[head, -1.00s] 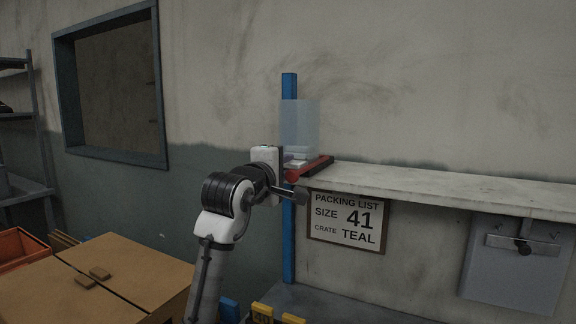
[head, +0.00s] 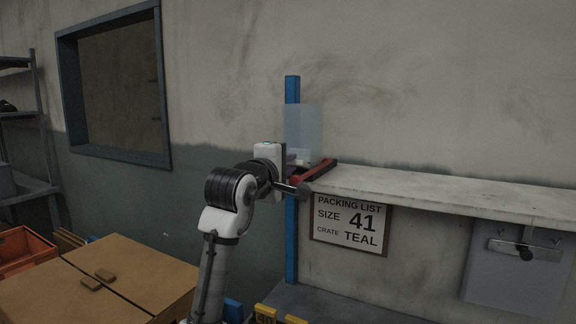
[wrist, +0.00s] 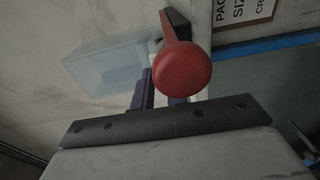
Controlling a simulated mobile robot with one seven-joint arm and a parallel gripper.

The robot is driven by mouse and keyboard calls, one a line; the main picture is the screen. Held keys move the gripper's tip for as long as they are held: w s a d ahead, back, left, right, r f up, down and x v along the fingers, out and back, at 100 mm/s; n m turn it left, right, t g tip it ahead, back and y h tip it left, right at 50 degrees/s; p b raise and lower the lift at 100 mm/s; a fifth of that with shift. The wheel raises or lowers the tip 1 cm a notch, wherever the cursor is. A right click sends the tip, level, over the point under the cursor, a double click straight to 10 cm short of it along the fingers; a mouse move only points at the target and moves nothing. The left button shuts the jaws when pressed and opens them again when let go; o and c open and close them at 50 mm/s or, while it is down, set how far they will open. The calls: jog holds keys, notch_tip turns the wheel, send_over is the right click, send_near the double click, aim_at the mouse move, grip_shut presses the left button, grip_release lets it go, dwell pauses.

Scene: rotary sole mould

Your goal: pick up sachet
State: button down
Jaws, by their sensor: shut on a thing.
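The sachet is a small pale piece (head: 303,157) at the foot of a clear upright dispenser (head: 306,126) at the left end of the shelf. In the wrist view, a bit of white (wrist: 155,45) shows beyond my fingers. My gripper (head: 291,161) reaches in at the dispenser's foot from the left. Its dark purple fingers also show in the wrist view (wrist: 160,80), partly behind a round red knob (wrist: 183,68). The gripper is shut on the sachet; the knob hides much of the grip.
A red bar (head: 318,169) lies at the shelf end, close beside my gripper. The pale shelf (head: 430,188) runs right and looks clear. The packing list sign (head: 350,224) reads size 41, crate teal.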

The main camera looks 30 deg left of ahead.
jog(key=s+d+r+p, duration=0.1)
jog(key=s+r, duration=0.2)
jog(key=s, duration=0.4)
jog(key=s+r+p, duration=0.1)
jog(key=s+r, duration=0.2)
jog(key=s, duration=0.4)
jog(key=shift+d, duration=0.35)
jog(key=shift+s, duration=0.1)
